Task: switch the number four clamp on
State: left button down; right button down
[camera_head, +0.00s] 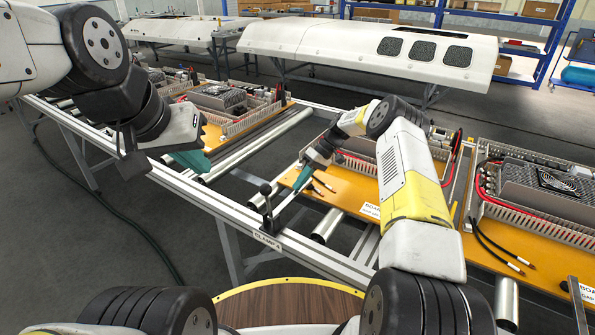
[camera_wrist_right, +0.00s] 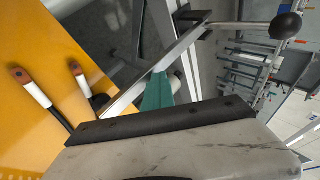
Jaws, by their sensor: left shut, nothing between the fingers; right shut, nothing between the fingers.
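The clamp labelled CLAMP 4 (camera_head: 268,222) sits on the front rail of the frame. In the right wrist view the knob (camera_wrist_right: 286,25) is at the upper right, and a flat metal bar (camera_wrist_right: 150,73) runs from the clamp toward the orange board. My right gripper (camera_head: 289,208), with teal fingers, is shut and empty just right of the handle, close beside the bar; whether it touches is unclear. My left gripper (camera_head: 194,160) is shut and empty over the rail further left.
An orange board (camera_head: 340,196) with wiring duct and loose black cables lies behind the clamp. Another board (camera_head: 535,255) is at the right. Metal rollers (camera_head: 327,226) and rails lie between. White covers (camera_head: 365,48) stand behind.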

jog(key=shift+s+d+f, duration=0.1)
jog(key=shift+d+f, duration=0.05)
jog(key=shift+f, duration=0.45)
jog(key=shift+d, duration=0.1)
jog(key=shift+d+r, duration=0.15)
jog(key=shift+r, duration=0.15)
jog(key=v, duration=0.7)
jog(key=shift+w+r, duration=0.2)
jog(key=shift+r, duration=0.4)
